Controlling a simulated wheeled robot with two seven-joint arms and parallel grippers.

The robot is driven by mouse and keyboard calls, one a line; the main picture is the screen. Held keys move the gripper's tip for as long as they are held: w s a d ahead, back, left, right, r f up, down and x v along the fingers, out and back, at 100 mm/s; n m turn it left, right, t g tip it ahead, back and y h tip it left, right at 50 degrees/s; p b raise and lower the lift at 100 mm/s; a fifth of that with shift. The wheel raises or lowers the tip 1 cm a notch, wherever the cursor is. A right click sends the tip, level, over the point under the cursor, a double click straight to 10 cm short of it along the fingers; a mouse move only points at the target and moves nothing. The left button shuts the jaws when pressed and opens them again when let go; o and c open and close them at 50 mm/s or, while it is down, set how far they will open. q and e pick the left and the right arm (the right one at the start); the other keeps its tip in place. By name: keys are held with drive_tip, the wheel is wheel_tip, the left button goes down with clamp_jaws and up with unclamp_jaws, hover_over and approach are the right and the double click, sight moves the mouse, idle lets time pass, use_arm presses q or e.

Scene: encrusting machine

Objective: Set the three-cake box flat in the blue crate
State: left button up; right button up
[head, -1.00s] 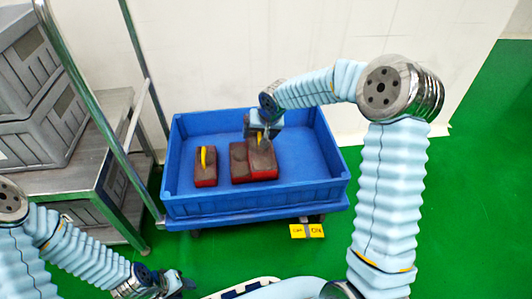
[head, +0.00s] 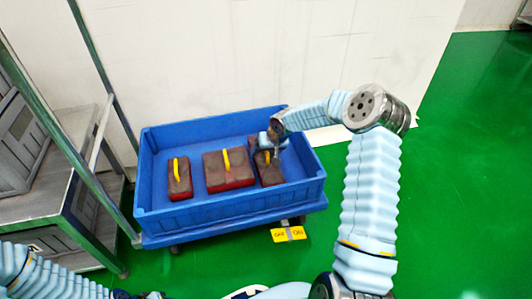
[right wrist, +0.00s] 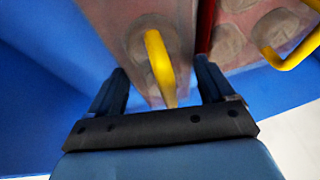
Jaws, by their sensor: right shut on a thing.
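The blue crate (head: 240,209) stands on a low base. My right gripper (head: 268,150) is inside it, at the right of the boxes, shut on a narrow brown-and-red box (head: 270,177) with a yellow handle. I take it for the three-cake box; its cakes cannot be counted here. In the right wrist view my fingers (right wrist: 160,92) straddle this box (right wrist: 140,75) on both sides of its handle. It looks about level; whether it touches the crate floor is unclear. My left gripper (head: 145,295) is mostly cut off at the bottom edge.
A wider box (head: 212,172) with a yellow handle lies close to the held box's left. A narrow box (head: 177,190) lies further left. Crate floor is clear at the right. A metal rack (head: 85,195) stands left of the crate, and a wall (head: 250,50) behind.

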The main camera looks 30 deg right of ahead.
drive_tip(key=o, duration=0.8)
drive_tip(key=shift+f, duration=0.1)
drive_tip(key=p+v, duration=0.2)
drive_tip(key=v, duration=1)
drive_tip(key=shift+p, duration=0.35)
